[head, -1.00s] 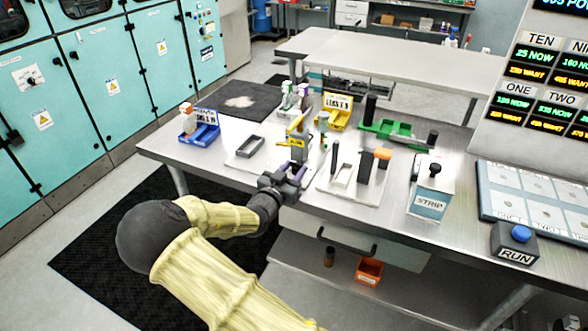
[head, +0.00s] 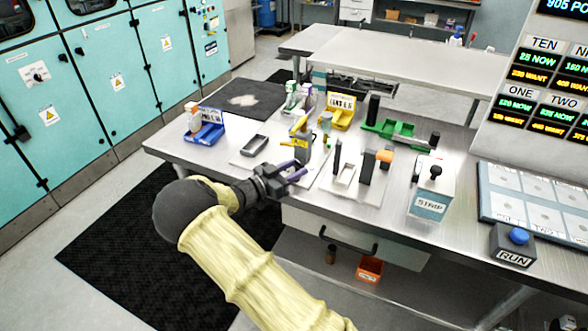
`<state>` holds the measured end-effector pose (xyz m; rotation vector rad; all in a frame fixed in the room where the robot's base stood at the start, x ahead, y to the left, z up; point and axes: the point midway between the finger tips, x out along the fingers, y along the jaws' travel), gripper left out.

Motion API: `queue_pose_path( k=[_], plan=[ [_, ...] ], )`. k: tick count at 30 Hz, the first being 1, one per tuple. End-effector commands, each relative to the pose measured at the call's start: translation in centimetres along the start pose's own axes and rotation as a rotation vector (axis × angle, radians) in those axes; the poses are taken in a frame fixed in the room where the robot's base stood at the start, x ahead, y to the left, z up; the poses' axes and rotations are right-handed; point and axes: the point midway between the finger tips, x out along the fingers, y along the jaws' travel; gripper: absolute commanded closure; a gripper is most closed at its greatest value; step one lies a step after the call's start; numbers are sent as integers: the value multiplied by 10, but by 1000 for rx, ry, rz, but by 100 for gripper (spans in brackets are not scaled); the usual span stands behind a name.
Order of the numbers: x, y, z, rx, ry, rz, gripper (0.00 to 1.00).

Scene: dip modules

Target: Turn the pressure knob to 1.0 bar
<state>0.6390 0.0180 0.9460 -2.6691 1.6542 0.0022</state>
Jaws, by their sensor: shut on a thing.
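My gripper (head: 292,173), dark with purple fingers, is at the front edge of the steel bench (head: 230,172), just in front of the yellow press-like device (head: 300,135). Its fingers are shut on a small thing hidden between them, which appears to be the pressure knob. I cannot read the knob's setting or any scale in bar. The yellow device stands upright on a pale plate.
On the bench are a blue bin (head: 208,134), a yellow bin (head: 345,112), a green fixture (head: 392,130), a grey box (head: 433,185) and the RUN button box (head: 513,243). Number displays (head: 533,105) hang at the right. A drawer (head: 350,240) is below.

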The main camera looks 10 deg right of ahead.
Motion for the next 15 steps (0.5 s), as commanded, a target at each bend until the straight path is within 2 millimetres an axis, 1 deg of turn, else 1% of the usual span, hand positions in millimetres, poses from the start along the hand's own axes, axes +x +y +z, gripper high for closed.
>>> queue_pose_path(
  k=[11, 12, 15],
  plan=[
    [0, -1, -1, 2, 2, 2, 86],
    [0, -1, -1, 2, 3, 2, 60],
    [0, -1, -1, 2, 2, 2, 42]
  ],
)
